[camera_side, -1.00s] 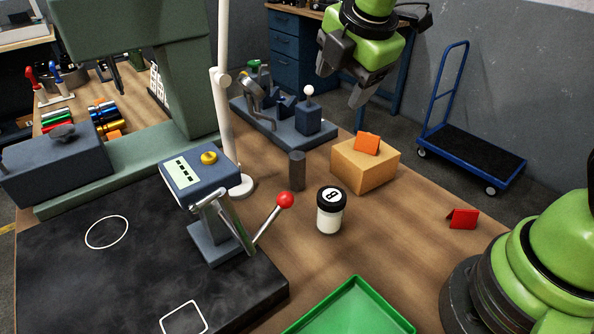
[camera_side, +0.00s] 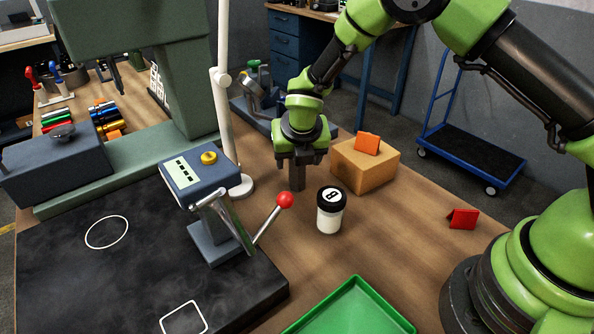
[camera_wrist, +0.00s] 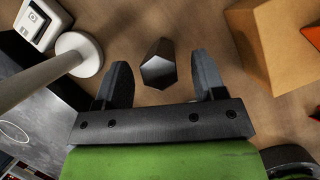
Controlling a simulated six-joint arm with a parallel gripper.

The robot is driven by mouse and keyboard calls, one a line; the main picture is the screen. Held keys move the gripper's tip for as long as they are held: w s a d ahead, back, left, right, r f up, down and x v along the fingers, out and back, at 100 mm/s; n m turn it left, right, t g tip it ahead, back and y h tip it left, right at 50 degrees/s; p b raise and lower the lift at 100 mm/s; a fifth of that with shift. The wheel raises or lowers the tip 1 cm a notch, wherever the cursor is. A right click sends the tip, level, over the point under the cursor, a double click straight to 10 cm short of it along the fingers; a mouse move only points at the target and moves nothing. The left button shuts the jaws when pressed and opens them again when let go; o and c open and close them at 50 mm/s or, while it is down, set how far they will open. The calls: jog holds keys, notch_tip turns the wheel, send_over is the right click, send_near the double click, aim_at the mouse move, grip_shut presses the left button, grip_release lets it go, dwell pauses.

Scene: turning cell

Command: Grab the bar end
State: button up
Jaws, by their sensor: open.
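The bar end (camera_side: 297,179) is a short dark grey piece standing upright on the wooden table. Its upper part is hidden behind my gripper (camera_side: 299,161) in the side view. My gripper (camera_wrist: 160,64) is open, pointing down, with one finger to the left and one to the right of the bar end. Gaps show on both sides, and I see no contact. How far the fingertips reach down along it is unclear.
A tan block (camera_side: 362,171) with an orange piece (camera_side: 366,144) stands close right. A black-lidded white jar (camera_side: 330,212) is in front. A white post (camera_side: 224,130) and a red-knobbed lever device (camera_side: 212,240) stand left. A green tray (camera_side: 350,310) lies nearest.

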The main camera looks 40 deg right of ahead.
jog(key=x, duration=0.3)
jog(key=shift+f, duration=0.2)
jog(key=shift+c, duration=0.2)
jog(key=shift+a+r, duration=0.1)
grip_shut()
